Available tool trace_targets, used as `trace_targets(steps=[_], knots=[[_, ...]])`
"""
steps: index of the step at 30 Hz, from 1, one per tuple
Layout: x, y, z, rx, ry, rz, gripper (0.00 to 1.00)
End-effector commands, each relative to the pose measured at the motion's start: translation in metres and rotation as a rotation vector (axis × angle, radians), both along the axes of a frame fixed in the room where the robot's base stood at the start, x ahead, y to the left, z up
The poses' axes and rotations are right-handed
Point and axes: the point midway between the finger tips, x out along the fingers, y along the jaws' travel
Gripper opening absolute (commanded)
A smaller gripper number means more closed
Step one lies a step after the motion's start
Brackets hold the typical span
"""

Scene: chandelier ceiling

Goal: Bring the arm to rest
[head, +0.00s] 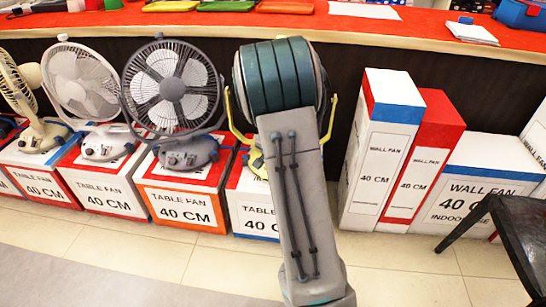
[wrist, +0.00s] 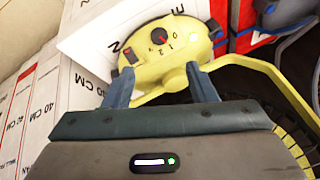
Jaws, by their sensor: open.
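My gripper (wrist: 159,70) shows in the wrist view with its two blue-grey fingers apart. The yellow base of a fan (wrist: 170,45), with a dial and buttons, lies just beyond and between the fingertips; I cannot tell whether they touch it. Nothing is visibly clamped. In the head view my arm rises through the middle, and its dark green joint hides my gripper and most of the yellow fan (head: 256,162).
Grey (head: 173,89), white (head: 82,84) and cream (head: 37,141) fans stand on boxes at left. Wall fan boxes (head: 383,150) stand at right, near a dark chair or table (head: 515,225). A red counter (head: 200,22) runs behind. The tiled floor in front (head: 120,245) is clear.

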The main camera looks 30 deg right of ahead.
Motion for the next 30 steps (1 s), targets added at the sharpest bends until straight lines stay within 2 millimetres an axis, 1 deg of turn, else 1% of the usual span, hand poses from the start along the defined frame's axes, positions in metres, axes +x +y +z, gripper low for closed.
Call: trace_targets(steps=[10, 12, 14, 17, 18, 20, 21, 23, 24, 26, 27, 29, 30], knots=[[0.0, 0.0, 0.0, 0.0, 0.0, 0.0, 0.52], [-0.001, 0.002, 0.006, 0.002, 0.0, 0.005, 0.52], [-0.003, 0.006, 0.017, 0.006, 0.0, 0.018, 0.52], [-0.01, 0.02, 0.052, 0.02, 0.003, 0.061, 0.52], [-0.015, 0.028, 0.07, 0.027, 0.007, 0.086, 0.52], [-0.023, 0.04, 0.098, 0.038, 0.012, 0.128, 0.52], [-0.03, 0.048, 0.117, 0.042, 0.017, 0.16, 0.52], [-0.041, 0.061, 0.144, 0.05, 0.025, 0.204, 0.52], [-0.048, 0.069, 0.161, 0.054, 0.03, 0.234, 0.52], [-0.06, 0.081, 0.187, 0.057, 0.039, 0.281, 0.52], [-0.068, 0.088, 0.203, 0.058, 0.045, 0.31, 0.52], [-0.08, 0.098, 0.228, 0.057, 0.053, 0.355, 0.52], [-0.089, 0.105, 0.244, 0.055, 0.06, 0.387, 0.52]])
